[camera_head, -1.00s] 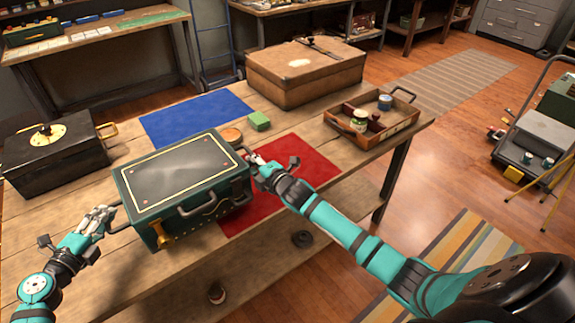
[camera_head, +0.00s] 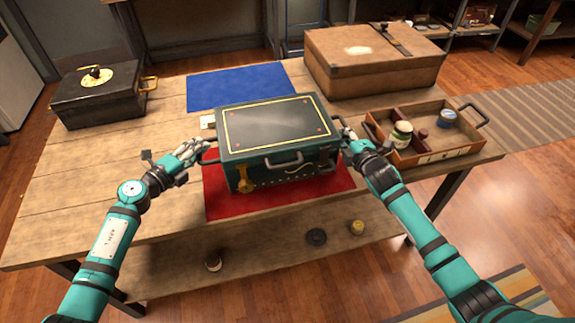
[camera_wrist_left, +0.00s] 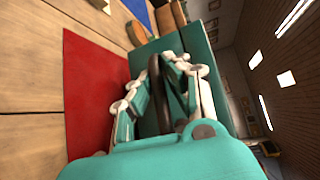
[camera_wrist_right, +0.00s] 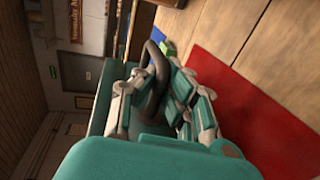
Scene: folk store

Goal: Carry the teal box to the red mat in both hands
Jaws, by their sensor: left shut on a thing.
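The teal box (camera_head: 275,135), with a dark lid and yellow trim, is level over the red mat (camera_head: 225,200). The mat shows to its left, right and front. I cannot tell whether the box's base touches it. My left gripper (camera_head: 195,150) is at the box's left handle; in the left wrist view the dark handle (camera_wrist_left: 157,85) lies between its fingers. My right gripper (camera_head: 348,138) is at the right handle; in the right wrist view that handle (camera_wrist_right: 153,85) passes between its closed-in fingers. The mat's middle is hidden under the box.
A wooden tray (camera_head: 478,147) with jars stands close right of my right gripper. A large brown case (camera_head: 375,75) is behind it. A blue mat (camera_head: 237,86) lies behind the teal box, and a black box (camera_head: 97,102) stands back left. The table's left front is clear.

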